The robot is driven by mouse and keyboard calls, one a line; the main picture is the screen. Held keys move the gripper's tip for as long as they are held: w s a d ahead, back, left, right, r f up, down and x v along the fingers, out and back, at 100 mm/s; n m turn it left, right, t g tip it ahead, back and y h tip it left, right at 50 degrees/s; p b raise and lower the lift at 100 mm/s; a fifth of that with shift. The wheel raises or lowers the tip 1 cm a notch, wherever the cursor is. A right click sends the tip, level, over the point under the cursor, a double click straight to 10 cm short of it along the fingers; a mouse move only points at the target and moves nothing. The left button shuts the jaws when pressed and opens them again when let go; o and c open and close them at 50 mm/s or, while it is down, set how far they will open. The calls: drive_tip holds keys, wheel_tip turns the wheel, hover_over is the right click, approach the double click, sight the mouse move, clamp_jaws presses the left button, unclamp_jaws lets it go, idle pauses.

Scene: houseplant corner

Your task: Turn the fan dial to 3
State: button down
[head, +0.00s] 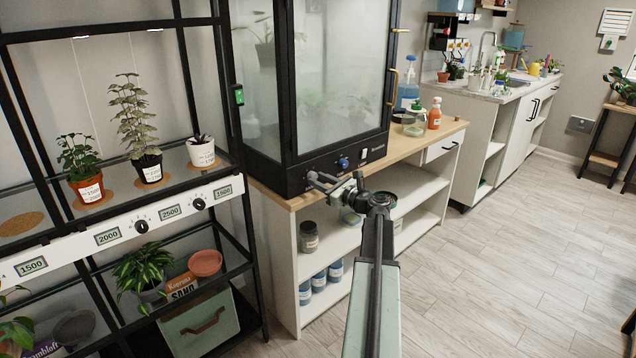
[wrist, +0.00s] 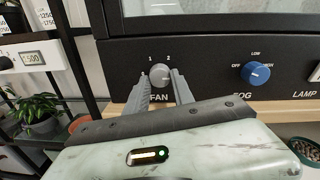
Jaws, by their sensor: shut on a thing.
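The fan dial (wrist: 158,73) is a small grey knob on the black front panel of the glass cabinet, above the word FAN. In the wrist view, the marks 1 and 2 show above it. The mark 3 cannot be made out, and I cannot tell which mark the dial points to. My gripper (wrist: 160,82) has its two grey fingers on either side of the dial, shut on it. In the head view, my gripper (head: 320,181) reaches the panel's left part and the dial is not clearly visible there.
A blue fog dial (wrist: 255,73) sits right of the fan dial, with the lamp label (wrist: 304,94) beyond it. The glass cabinet (head: 330,80) stands on a wooden-topped bench (head: 440,135). A black plant rack (head: 235,150) stands close on the left. The floor to the right is clear.

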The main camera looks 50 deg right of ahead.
drive_tip(key=shift+w, duration=0.1)
drive_tip(key=c, duration=1.1)
unclamp_jaws()
drive_tip(key=s, duration=0.8)
drive_tip(key=shift+a, duration=0.1)
